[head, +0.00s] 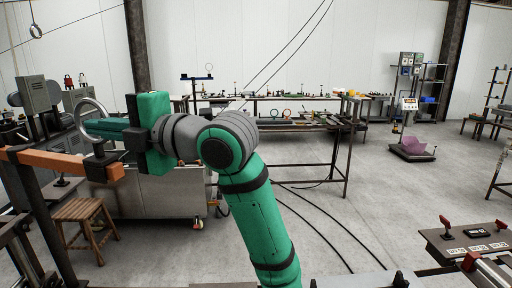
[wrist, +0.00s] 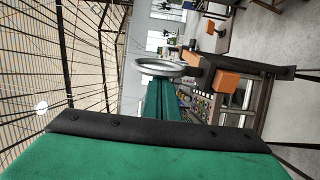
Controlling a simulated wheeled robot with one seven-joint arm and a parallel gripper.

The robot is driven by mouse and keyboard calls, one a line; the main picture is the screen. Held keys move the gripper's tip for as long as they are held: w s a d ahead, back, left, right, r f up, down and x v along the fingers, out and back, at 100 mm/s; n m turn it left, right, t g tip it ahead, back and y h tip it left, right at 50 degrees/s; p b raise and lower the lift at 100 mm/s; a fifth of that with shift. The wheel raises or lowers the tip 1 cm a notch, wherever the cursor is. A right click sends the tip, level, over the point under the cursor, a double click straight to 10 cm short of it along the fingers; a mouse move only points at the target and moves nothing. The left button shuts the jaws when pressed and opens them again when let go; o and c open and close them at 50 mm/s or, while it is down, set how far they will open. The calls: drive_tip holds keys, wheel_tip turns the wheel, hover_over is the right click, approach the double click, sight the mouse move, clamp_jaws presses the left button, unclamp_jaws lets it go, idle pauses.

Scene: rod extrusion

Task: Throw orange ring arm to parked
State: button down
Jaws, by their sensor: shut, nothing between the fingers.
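The orange arm (head: 62,161) is a horizontal bar on a dark post at the left of the head view. A black fitting near its right end carries an upright metal ring (head: 77,112). In the wrist view the ring (wrist: 165,72) lies just beyond my fingertips, with the orange arm's end block (wrist: 228,82) to its right. My gripper (head: 92,128) has green fingers shut together, with nothing held. Its fingertips overlap the ring in the head view. I cannot tell whether they touch it or reach inside it. No marking for the parked position is legible.
A wooden stool (head: 88,212) stands below the orange arm. Grey machines and a metal cabinet (head: 165,192) stand behind it. A long workbench (head: 330,127) runs along the back. A panel with red levers (head: 470,240) is at lower right. Open floor lies between.

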drive_tip(key=shift+w+d, duration=0.2)
drive_tip(key=shift+w, duration=1.05)
drive_tip(key=shift+w+d, duration=0.2)
drive_tip(key=shift+w, duration=1.45)
drive_tip(key=shift+w+d, duration=0.1)
drive_tip(key=shift+w, duration=0.4)
drive_tip(key=shift+w+d, duration=0.15)
drive_tip(key=shift+w, duration=0.4)
drive_tip(key=shift+s, duration=0.15)
